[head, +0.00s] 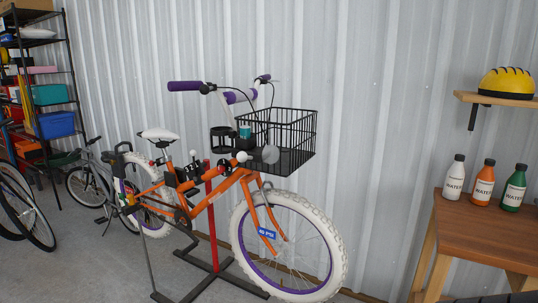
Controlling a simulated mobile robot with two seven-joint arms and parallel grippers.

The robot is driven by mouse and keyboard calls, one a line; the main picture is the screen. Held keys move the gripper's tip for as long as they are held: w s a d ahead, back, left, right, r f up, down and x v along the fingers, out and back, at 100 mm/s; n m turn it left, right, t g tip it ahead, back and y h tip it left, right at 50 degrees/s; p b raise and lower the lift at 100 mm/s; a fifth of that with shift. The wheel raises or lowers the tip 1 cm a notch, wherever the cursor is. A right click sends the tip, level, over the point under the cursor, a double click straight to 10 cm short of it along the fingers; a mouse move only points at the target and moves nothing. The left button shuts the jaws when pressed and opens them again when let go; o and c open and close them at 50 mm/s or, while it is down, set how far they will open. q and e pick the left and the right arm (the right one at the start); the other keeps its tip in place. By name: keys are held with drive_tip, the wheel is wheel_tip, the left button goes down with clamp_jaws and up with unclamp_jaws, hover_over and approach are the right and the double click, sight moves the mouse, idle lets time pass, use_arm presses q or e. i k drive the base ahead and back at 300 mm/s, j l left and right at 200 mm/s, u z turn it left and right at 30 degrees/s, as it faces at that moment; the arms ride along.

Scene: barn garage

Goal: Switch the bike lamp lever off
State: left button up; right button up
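The orange bike (228,187) with white tyres is held on a red and black stand (213,220), its front wheel toward the right. Neither of my grippers is in view.
A wooden table (480,228) at the right bears white, orange and green water bottles (484,184). A yellow helmet (507,82) sits on a wall shelf. Other bikes (88,180) and a loaded rack (45,90) stand at the left. Some floor is clear at the lower left.

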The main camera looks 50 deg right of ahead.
sight(242, 156)
drive_tip(key=z, duration=1.25)
